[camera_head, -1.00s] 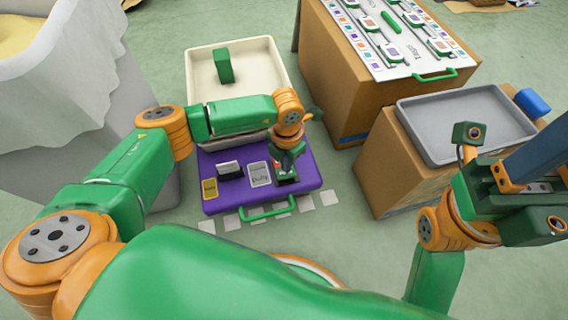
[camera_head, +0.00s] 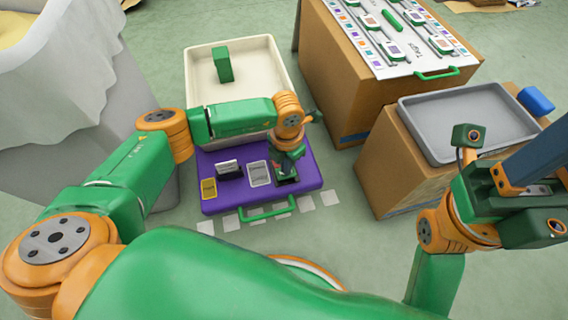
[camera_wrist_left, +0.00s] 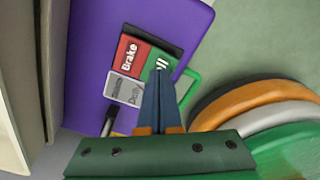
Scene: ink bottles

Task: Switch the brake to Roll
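The brake switch is a two-part plate on the purple board (camera_head: 225,200). In the left wrist view its red half reads "Brake" (camera_wrist_left: 128,54) and its green half (camera_wrist_left: 150,68) shows only the end of its word, "ll". A black strip (camera_wrist_left: 152,40) runs along one edge of the switch. My left gripper (camera_wrist_left: 158,74) is shut and empty, its dark fingertips over the green half and hiding part of it. I cannot tell whether they touch it. In the head view the left gripper (camera_head: 286,175) hides much of the switch. My right gripper (camera_head: 510,190) is away at the right.
A grey "Daily" plate (camera_head: 259,173), a black holder (camera_head: 229,170) and a yellow label (camera_head: 209,188) are on the board. A green handle (camera_head: 266,210) is at its front. A cream tray (camera_head: 285,80) stands behind, and a grey tray (camera_head: 465,120) on a box is at right.

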